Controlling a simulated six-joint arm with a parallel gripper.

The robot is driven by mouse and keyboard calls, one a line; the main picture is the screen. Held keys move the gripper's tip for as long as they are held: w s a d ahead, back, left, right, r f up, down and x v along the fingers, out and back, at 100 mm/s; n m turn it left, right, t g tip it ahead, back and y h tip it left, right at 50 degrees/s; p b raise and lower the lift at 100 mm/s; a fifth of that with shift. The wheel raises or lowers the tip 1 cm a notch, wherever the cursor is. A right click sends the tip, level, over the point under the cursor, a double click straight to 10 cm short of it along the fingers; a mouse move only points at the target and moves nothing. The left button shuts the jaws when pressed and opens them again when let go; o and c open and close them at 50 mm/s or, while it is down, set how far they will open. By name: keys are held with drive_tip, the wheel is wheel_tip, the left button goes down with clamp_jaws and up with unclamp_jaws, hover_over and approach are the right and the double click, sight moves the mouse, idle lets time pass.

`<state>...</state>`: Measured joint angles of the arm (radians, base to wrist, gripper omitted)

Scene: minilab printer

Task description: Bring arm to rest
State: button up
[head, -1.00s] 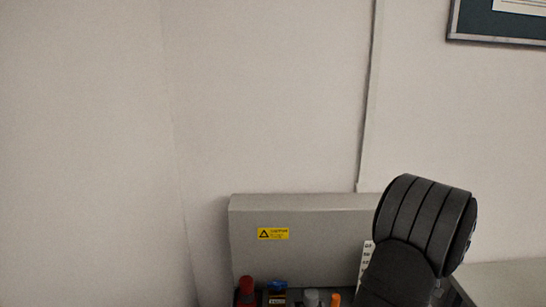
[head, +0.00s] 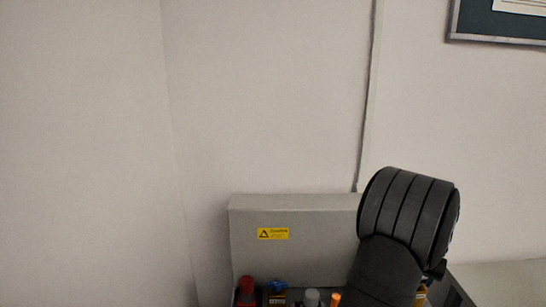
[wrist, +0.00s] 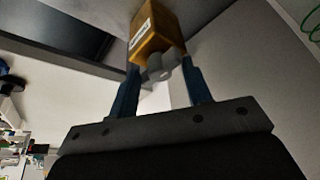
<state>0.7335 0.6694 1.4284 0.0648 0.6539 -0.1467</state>
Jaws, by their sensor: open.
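My gripper (wrist: 160,72) shows in the wrist view with its two blue-grey fingers apart. An amber box-shaped thing (wrist: 155,32) with a white label shows beyond and between the fingertips. A grey knobbed piece sits just below it. I cannot tell how far these are from the fingers; the jaws are not closed on them. In the head view only a dark, ribbed part of my arm shows at the lower right, and my gripper is out of sight there.
A grey panel (head: 290,235) with a yellow caution label stands against the wall. Before it are a red-capped item (head: 246,285), a small blue-topped box (head: 277,292), a grey cap (head: 311,297) and an orange cap (head: 335,299). A pale surface (head: 500,280) lies right.

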drive_tip(key=shift+m, duration=0.5)
idle(2.1)
